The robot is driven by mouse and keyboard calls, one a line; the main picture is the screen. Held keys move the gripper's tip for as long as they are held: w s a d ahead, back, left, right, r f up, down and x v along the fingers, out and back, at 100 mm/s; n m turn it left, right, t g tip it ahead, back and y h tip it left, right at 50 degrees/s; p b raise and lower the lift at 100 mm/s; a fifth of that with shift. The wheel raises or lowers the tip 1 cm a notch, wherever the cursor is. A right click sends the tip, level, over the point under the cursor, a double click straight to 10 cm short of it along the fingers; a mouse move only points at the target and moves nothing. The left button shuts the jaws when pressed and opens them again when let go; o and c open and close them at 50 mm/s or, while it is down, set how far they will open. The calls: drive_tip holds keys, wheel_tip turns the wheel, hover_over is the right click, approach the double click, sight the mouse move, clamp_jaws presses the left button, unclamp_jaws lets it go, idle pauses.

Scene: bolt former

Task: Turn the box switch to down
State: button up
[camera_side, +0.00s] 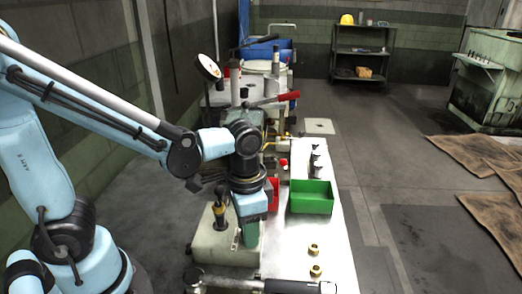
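A pale grey-green box (212,246) stands at the left edge of the work table. A dark handle with a yellow band (219,212) rises from its top; it looks like the box switch and stands roughly upright. My gripper (241,238) hangs pointing down at the end of my blue arm, just right of the handle and over or beside the right part of the box. Its fingertips are small and partly hidden, so I cannot tell whether they are open or touch anything.
Brass nuts (314,249) lie on the metal table (285,250). A black-handled bar (262,285) crosses the front. Machinery with a red lever (285,98) stands behind.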

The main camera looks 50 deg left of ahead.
drive_tip(key=shift+o, duration=1.2)
wheel_tip(320, 180, up, 12)
drive_tip(key=shift+a, duration=0.1)
drive_tip(key=w+a+f+n+t, duration=0.1)
drive_tip(key=a+f+n+t, duration=0.3)
drive_tip(key=a+t, duration=0.3)
drive_tip(key=shift+w+f+n, duration=0.3)
drive_tip(key=shift+w+f, duration=0.1)
